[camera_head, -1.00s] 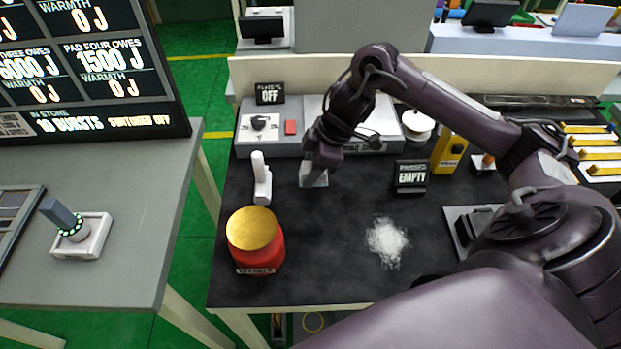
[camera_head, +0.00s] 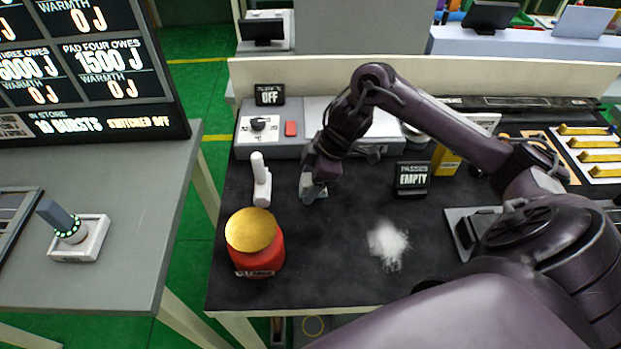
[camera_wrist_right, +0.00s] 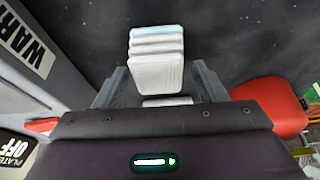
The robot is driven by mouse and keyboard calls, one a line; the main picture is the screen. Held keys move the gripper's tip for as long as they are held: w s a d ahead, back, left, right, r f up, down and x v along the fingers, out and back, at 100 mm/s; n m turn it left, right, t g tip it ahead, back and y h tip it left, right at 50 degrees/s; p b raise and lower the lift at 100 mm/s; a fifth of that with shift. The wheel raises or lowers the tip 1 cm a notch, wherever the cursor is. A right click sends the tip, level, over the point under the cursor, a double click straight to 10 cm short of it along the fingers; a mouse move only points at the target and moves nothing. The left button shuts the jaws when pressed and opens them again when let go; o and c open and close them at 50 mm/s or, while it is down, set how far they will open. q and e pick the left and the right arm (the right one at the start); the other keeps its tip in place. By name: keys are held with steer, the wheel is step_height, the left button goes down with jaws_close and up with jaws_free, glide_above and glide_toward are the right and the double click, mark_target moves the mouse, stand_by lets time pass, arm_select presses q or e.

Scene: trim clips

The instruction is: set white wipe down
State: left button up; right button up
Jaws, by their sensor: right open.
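The white wipe (camera_wrist_right: 156,62) is a folded, layered pad with a pale blue top edge. In the right wrist view it lies between the two grey fingers of my right gripper (camera_wrist_right: 158,85), with gaps on both sides. The gripper is open. There the fingers mostly hide the wipe. I cannot tell whether it touches the worktop. My left gripper is out of view.
A patch of white powder (camera_head: 388,245) lies on the dark worktop (camera_head: 330,270). A red jar with a gold lid (camera_head: 254,232) stands front left, the white handled tool (camera_head: 261,180) behind it. A control box (camera_head: 262,135) is behind.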

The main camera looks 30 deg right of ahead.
steer(key=shift+r, duration=0.3)
steer(key=p+v, duration=0.2)
steer(key=v, duration=0.9)
steer(key=shift+r, duration=0.35)
steer(key=shift+s, duration=0.15)
